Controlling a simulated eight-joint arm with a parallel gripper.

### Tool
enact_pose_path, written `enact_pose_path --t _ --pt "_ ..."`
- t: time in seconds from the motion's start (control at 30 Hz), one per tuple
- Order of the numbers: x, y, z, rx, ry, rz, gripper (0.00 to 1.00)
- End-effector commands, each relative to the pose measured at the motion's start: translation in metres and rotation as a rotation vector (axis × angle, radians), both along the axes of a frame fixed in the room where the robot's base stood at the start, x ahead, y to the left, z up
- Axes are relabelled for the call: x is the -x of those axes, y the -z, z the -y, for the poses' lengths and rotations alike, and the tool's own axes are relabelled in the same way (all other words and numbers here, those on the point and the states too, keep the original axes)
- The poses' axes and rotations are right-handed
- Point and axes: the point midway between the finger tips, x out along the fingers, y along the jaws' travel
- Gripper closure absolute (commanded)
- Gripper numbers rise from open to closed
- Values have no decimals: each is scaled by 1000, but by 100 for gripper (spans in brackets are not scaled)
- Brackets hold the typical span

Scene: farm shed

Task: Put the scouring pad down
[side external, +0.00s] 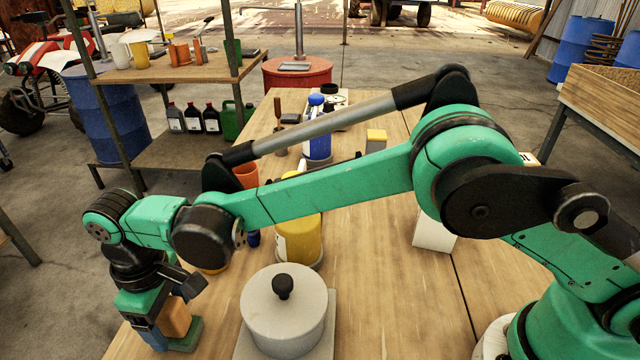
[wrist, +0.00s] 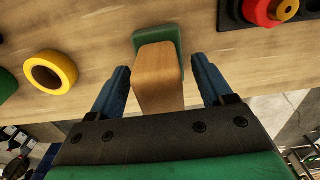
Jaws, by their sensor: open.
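The scouring pad has a green pad part (side external: 187,337) under a tan wooden block (side external: 176,317). It stands on the wooden table (side external: 385,320) near the edge at the lower left of the side view. In the wrist view the wooden block (wrist: 158,80) points toward me, with the green part (wrist: 160,40) at its far end. My gripper (wrist: 162,80) is open, its blue fingers on either side of the block with a gap at each side. In the side view my gripper (side external: 165,330) is low over the pad and partly hides it.
A grey lidded pot (side external: 284,312) stands on a board right of my gripper. A yellow container (side external: 300,238), an orange cup (side external: 246,175) and a blue-and-white bottle (side external: 318,140) stand farther back. A yellow ring-shaped thing (wrist: 50,72) is left of the pad in the wrist view.

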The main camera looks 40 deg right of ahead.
Motion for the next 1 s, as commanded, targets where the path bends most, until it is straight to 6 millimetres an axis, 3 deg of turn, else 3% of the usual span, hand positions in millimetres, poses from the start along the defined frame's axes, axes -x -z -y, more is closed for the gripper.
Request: enact_pose_path --t 0.43,0.73,0.87,1.0 --pt "0 -91 0 0 0 0 27" --pt "-2 -120 5 -5 11 6 27" --pt "-10 -135 32 -35 76 42 27" --pt "-16 -156 91 -92 207 126 27"
